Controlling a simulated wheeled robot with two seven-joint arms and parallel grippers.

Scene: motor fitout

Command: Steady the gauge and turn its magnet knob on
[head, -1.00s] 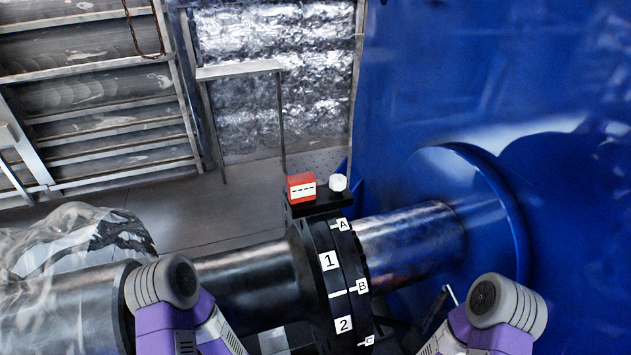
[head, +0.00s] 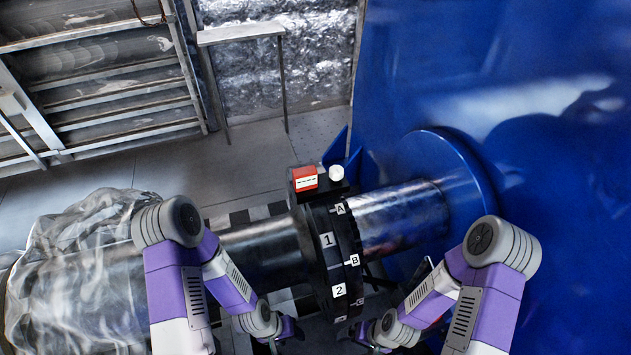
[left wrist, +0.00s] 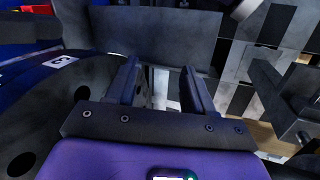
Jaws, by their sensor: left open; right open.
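The gauge is a red box with a white dashed display (head: 304,179) on a black base, on top of the black coupling (head: 330,240). A white round knob (head: 336,173) stands beside the red box on the same base. My left gripper (head: 291,329) is low on the left side of the coupling, below the gauge and apart from it. In the left wrist view its two fingers (left wrist: 162,88) are apart with nothing between them. My right gripper (head: 350,332) is low by the coupling's lower edge, small and partly hidden; it is open.
A dark shaft (head: 260,252) runs left from the coupling, with clear plastic wrap (head: 75,265) at its far left. A shiny shaft (head: 400,215) runs right into the large blue housing (head: 560,150). Open floor lies behind the gauge.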

